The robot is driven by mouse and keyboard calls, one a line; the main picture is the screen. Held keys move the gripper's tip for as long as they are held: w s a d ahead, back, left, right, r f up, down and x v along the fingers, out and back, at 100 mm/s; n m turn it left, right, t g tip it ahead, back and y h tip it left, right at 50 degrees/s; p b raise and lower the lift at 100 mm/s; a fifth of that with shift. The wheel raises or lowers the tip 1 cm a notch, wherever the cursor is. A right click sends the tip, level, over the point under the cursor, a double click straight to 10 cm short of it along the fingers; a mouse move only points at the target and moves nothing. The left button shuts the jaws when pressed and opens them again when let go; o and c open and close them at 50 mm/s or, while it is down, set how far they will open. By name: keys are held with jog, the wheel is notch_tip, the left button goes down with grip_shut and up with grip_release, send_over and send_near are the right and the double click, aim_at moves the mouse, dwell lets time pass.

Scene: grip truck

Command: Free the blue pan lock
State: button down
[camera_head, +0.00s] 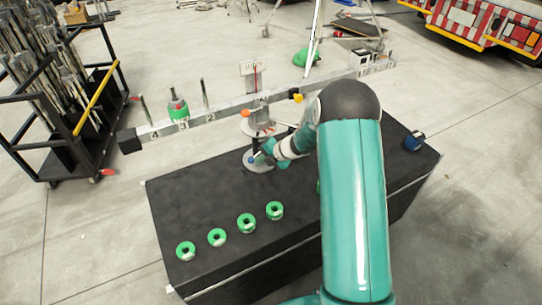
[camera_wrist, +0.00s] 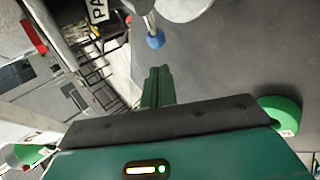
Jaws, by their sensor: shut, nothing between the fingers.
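The blue pan lock shows as a small blue knob (camera_head: 251,159) low on the balance stand, above the round grey base (camera_head: 259,166). In the wrist view the blue knob (camera_wrist: 155,39) sits at the end of a short metal rod. My gripper (camera_head: 264,155) is beside the knob, on its right in the head view. In the wrist view my green fingers (camera_wrist: 158,78) are shut and empty, with their tips pointing toward the knob and a small gap visible between. My arm hides part of the stand's right side.
The balance beam (camera_head: 222,109) with upright pegs crosses above the stand, carrying an orange knob (camera_head: 245,113) and a yellow knob (camera_head: 297,97). Several green rings, one here (camera_head: 246,223), lie on the black box top (camera_head: 180,205). A dark blue object (camera_head: 413,141) sits at the right.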

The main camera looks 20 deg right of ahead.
jog(key=w, duration=0.1)
jog(key=w+f, duration=0.2)
jog(key=shift+w+d, duration=0.25)
jog(key=shift+f+n+h, duration=0.3)
jog(key=shift+h, duration=0.6)
jog(key=f+h, duration=0.1)
jog(key=h, duration=0.1)
jog(key=n+h, duration=0.1)
jog(key=shift+a+f+n+t+h, duration=0.1)
jog(key=shift+f+n+t+h, duration=0.2)
jog(key=shift+f+t+h, duration=0.1)
jog(key=shift+d+r+h, duration=0.15)
jog(key=shift+d+h, duration=0.25)
jog(key=shift+h, duration=0.1)
jog(key=shift+w+d+f, duration=0.15)
jog(key=shift+d+f, duration=0.25)
jog(key=shift+f, duration=0.05)
jog(key=shift+d+f, duration=0.15)
dwell(0.4)
